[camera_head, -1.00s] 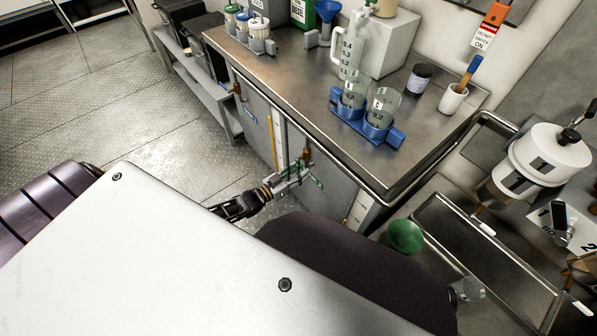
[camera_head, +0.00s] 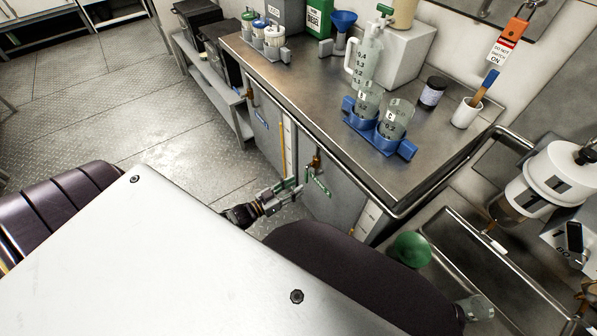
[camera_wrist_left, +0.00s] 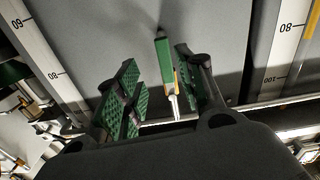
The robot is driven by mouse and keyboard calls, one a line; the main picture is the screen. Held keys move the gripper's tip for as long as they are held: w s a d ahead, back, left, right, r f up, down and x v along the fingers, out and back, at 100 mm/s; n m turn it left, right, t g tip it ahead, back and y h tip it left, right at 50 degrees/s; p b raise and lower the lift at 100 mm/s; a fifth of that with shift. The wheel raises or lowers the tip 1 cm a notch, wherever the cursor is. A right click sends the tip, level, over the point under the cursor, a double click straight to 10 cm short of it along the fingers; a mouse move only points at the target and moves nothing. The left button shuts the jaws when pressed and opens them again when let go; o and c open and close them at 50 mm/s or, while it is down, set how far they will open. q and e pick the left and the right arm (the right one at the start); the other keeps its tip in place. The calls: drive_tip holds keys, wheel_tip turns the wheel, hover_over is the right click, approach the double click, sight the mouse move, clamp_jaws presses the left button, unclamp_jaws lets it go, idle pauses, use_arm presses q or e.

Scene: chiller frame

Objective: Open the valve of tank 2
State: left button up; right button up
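A brass valve (camera_head: 316,162) with a green lever handle (camera_head: 318,183) sits on the grey tank front below the bench edge. No tank number is readable there. My left gripper (camera_head: 288,190) is just left of the handle in the head view, with a small gap visible. In the left wrist view my left gripper (camera_wrist_left: 160,88) is open, its green pads apart. A green handle (camera_wrist_left: 165,62) with a yellowish side lies ahead, seen in the gap between the fingers; contact with the pads cannot be told. My right gripper is not in view.
The steel bench (camera_head: 300,85) above carries a blue rack (camera_head: 409,150) with beakers. Level scales (camera_wrist_left: 290,40) flank the tank front. Another green handle (camera_wrist_left: 12,72) is at the wrist view's left. The floor (camera_head: 110,100) is clear.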

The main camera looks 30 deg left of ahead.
use_arm(q)
drive_tip(key=shift+v, duration=2.65)
drive_tip(key=shift+d, duration=0.1)
drive_tip(key=shift+s, duration=0.2)
